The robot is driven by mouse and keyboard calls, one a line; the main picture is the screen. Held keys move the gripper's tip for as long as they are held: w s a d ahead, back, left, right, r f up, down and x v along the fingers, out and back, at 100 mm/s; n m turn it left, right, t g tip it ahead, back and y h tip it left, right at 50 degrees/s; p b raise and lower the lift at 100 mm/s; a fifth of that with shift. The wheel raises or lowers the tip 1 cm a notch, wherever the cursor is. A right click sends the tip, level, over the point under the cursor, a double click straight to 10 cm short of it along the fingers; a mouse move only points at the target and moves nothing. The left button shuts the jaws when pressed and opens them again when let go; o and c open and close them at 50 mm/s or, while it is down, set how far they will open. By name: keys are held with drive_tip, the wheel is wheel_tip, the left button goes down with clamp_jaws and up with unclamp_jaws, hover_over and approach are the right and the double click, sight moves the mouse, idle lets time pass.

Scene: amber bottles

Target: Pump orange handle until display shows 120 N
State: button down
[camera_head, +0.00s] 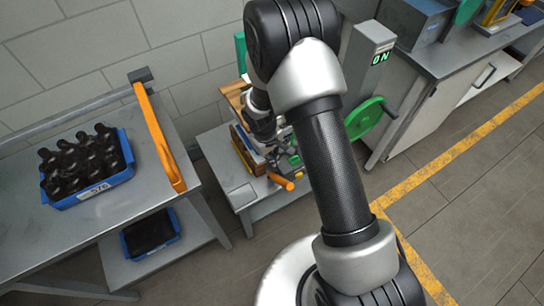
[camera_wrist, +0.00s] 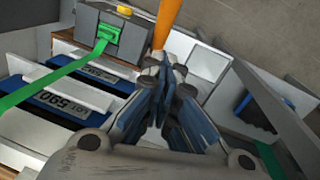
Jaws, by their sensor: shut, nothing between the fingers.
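The display (camera_head: 380,57) stands on a grey post right of my arm and reads 0 N in green. A short orange handle (camera_head: 281,181) sticks out at the front of the small middle bench in the head view. An orange bar (camera_wrist: 167,20) also shows in the wrist view, just beyond my fingertips. My gripper (camera_wrist: 165,68) is shut and empty, its tips near the lower end of that bar. I cannot tell whether they touch it. In the head view my gripper (camera_head: 272,138) is partly hidden among the items on the bench.
A blue crate of amber bottles (camera_head: 92,187) stands on the left table, beside a long orange lever (camera_head: 158,138). A green strap (camera_wrist: 58,76) and blue labelled boxes (camera_wrist: 68,97) lie left of my gripper. Open floor lies at right.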

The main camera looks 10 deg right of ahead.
drive_tip(key=b, duration=0.2)
hover_over(281, 179)
drive_tip(key=w+a, duration=0.2)
wheel_tip(281, 179, down, 6)
drive_tip(key=shift+s+d+f+b, duration=0.35)
drive_tip(key=shift+s+f+b, duration=0.3)
drive_tip(key=shift+f, duration=0.15)
drive_tip(key=shift+s+d+f, duration=0.25)
drive_tip(key=shift+s+f, duration=0.05)
drive_tip(key=shift+s, duration=0.1)
drive_tip(key=shift+d, duration=0.1)
